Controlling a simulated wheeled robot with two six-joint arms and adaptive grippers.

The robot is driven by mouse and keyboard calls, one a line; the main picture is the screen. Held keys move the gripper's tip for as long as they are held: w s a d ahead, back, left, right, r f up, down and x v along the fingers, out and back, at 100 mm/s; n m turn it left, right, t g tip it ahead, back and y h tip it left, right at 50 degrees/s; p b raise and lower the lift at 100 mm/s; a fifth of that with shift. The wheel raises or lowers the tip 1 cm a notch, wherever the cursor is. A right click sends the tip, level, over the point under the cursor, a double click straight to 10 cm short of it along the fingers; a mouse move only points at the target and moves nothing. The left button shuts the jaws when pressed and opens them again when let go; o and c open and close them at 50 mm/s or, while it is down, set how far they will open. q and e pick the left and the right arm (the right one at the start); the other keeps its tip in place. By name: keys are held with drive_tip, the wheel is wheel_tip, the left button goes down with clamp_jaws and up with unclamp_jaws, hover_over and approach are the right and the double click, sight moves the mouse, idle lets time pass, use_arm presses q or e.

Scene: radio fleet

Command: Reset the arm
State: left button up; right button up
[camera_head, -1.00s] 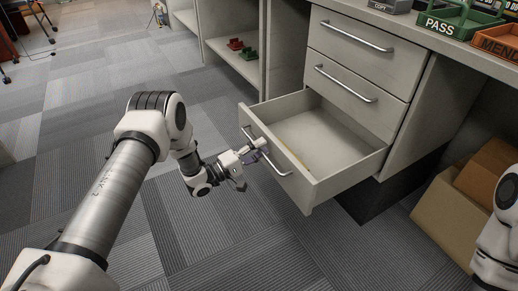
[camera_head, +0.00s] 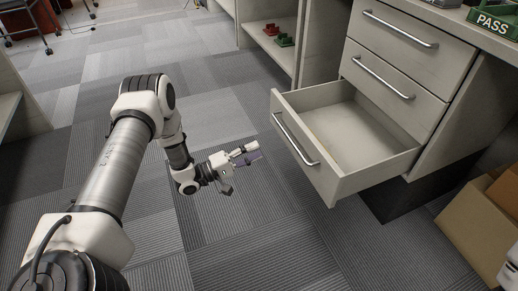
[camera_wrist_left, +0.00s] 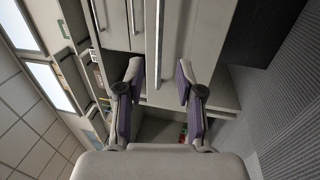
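My left gripper (camera_head: 248,154) is in front of the open bottom drawer (camera_head: 345,187), a little left of its handle (camera_head: 294,141) and apart from it. In the left wrist view the gripper (camera_wrist_left: 160,85) has its two purple-padded fingers spread, with nothing between them. The drawer handle (camera_wrist_left: 159,45) runs lengthwise beyond the fingertips. The drawer is pulled well out and its visible inside is empty. Part of my right arm (camera_head: 508,272) shows at the lower right edge, but its gripper is out of view.
Two closed drawers with handles (camera_head: 400,24) are above the open one. A cardboard box (camera_head: 478,222) stands on the floor at right. A green PASS tray (camera_head: 496,22) is on the counter. Red and green items (camera_head: 284,40) sit on a low shelf. Carpet left of the drawer is clear.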

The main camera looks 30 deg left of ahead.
use_arm(q)
drive_tip(key=shift+r, duration=0.1)
drive_tip(key=d+r+g+p, duration=0.1)
drive_tip(key=d+g+p, duration=0.1)
drive_tip(key=d, duration=0.8)
drive_tip(key=s+d+f+m+g+y, duration=0.1)
drive_tip(key=s+d+f+g+y, duration=0.35)
drive_tip(key=s+f, duration=0.3)
drive_tip(key=s+a+f+m+g+y, duration=0.2)
drive_tip(key=s+m+g+y, duration=0.1)
drive_tip(key=s, duration=0.5)
drive_tip(key=s+a+f+m+g+y, duration=0.2)
drive_tip(key=s+a+f+m+g, duration=0.1)
drive_tip(key=s, duration=0.5)
drive_tip(key=s+a+f+m+g+y, duration=0.2)
drive_tip(key=s+m+g+y, duration=0.15)
drive_tip(key=s, duration=0.45)
wheel_tip(320, 180, up, 38)
drive_tip(key=p, duration=3.8)
drive_tip(key=shift+w+h, duration=0.2)
drive_tip(key=shift+h, duration=0.1)
